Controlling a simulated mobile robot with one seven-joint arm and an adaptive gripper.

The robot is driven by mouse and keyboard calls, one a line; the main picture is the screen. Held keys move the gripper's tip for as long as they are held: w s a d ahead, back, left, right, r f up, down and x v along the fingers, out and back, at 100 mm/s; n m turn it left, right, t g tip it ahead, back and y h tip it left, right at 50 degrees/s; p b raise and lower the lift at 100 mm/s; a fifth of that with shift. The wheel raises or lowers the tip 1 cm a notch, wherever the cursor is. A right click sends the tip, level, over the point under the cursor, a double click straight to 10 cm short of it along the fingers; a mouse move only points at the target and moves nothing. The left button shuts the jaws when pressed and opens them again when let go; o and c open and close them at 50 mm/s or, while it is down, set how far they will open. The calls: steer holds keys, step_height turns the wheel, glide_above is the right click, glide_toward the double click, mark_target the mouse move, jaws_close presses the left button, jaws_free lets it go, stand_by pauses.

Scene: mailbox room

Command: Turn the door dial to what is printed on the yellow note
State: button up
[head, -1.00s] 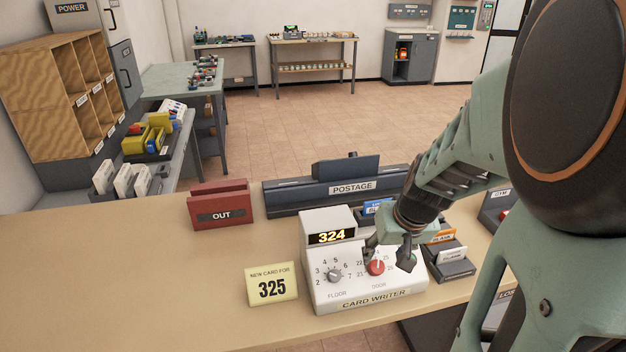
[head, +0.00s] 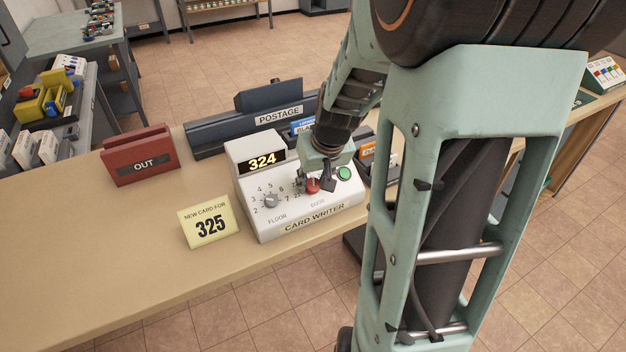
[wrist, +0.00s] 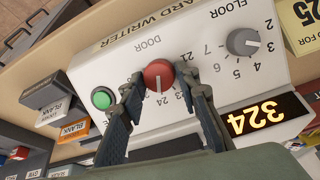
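The yellow note (head: 209,226) stands on the desk left of the card writer and reads "NEW CARD FOR 325". The card writer (head: 300,217) is a white box whose lit display (head: 263,161) reads 324; the display also shows upside down in the wrist view (wrist: 256,115). Its red door dial (wrist: 158,75) has a pale pointer line directed toward the 24 mark. My gripper (wrist: 162,76) has one finger on each side of the red dial, with small gaps showing. In the head view my gripper (head: 315,182) hides part of the door scale.
A grey floor dial (head: 271,200) sits left of the door dial, and a green button (head: 344,173) sits right. A red OUT holder (head: 141,155) and a dark POSTAGE unit (head: 250,122) stand behind. Card trays stand close right. The desk's left front is clear.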

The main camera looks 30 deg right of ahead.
steer(key=c, duration=0.6)
steer(key=m+b, duration=0.1)
steer(key=m, duration=0.2)
steer(key=shift+d+f+y, duration=0.1)
steer(key=shift+d+y, duration=0.05)
steer(key=shift+y, duration=0.25)
steer(key=shift+m+y+b, duration=0.4)
steer(key=shift+m+b, duration=0.1)
steer(key=shift+m, duration=1.6)
steer(key=o, duration=1.2)
steer(key=shift+c, duration=0.2)
steer(key=shift+d, duration=0.1)
